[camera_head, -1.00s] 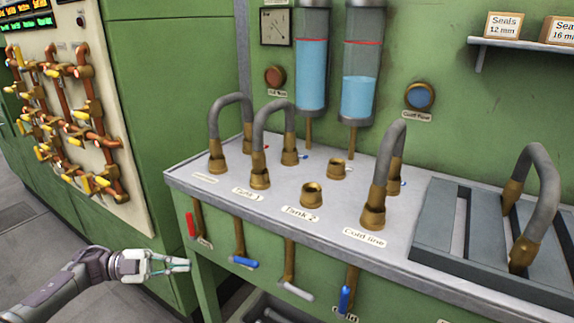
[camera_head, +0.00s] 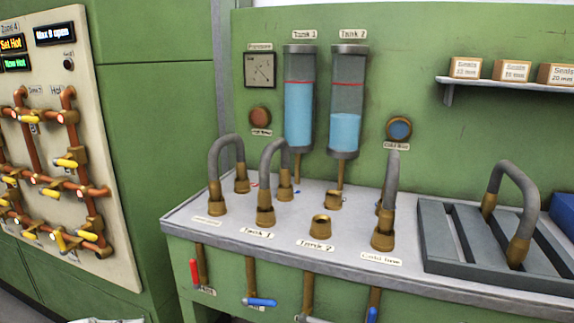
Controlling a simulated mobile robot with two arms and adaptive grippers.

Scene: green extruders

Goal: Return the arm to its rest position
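Neither gripper shows clearly now. A pale sliver at the bottom left edge may be part of my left arm, but no fingers can be made out. My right arm is out of view. On the grey bench top (camera_head: 300,205), a curved grey hose (camera_head: 222,150) joins two brass ports at the left. A second hose (camera_head: 272,155) stands at the Tank 1 port, and a third hose (camera_head: 391,190) at the cold line port. The Tank 2 port (camera_head: 320,227) and a port behind it (camera_head: 334,199) are bare.
Another hose (camera_head: 515,185) sits on a slatted rack (camera_head: 450,235) at the right. Two glass tanks (camera_head: 298,105) (camera_head: 346,125) with blue liquid hang behind. Red (camera_head: 194,272) and blue (camera_head: 262,302) valve handles jut from the bench front. A pipe panel (camera_head: 50,60) stands at the left.

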